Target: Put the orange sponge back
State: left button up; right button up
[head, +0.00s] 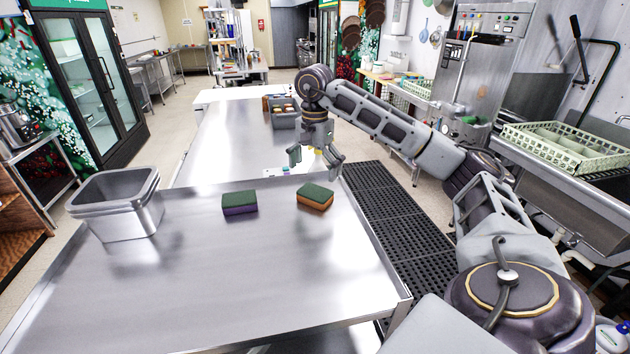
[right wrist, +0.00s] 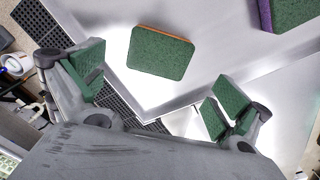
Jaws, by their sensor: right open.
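The orange sponge (head: 315,198), with a green top and orange sides, lies flat on the near steel table (head: 230,290), toward its right back part. It also shows in the right wrist view (right wrist: 160,53), green face toward the camera. My right gripper (head: 315,163) is open and empty, behind and above the sponge in the head view. Its green-padded fingers (right wrist: 160,93) are apart, with the sponge just beyond them and not touched. A purple sponge (head: 239,203) with a green top lies to the left on the same table. My left gripper is not in view.
A metal bin (head: 118,203) stands at the table's left. Grey containers (head: 283,112) stand on the farther table (head: 225,140). A green dish rack (head: 570,146) sits by the sink at right. The near table's front is clear.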

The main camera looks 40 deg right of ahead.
aim_at(315, 192)
jog(key=shift+r+p, duration=0.65)
jog(key=shift+r, duration=1.55)
jog(key=shift+f, duration=0.1)
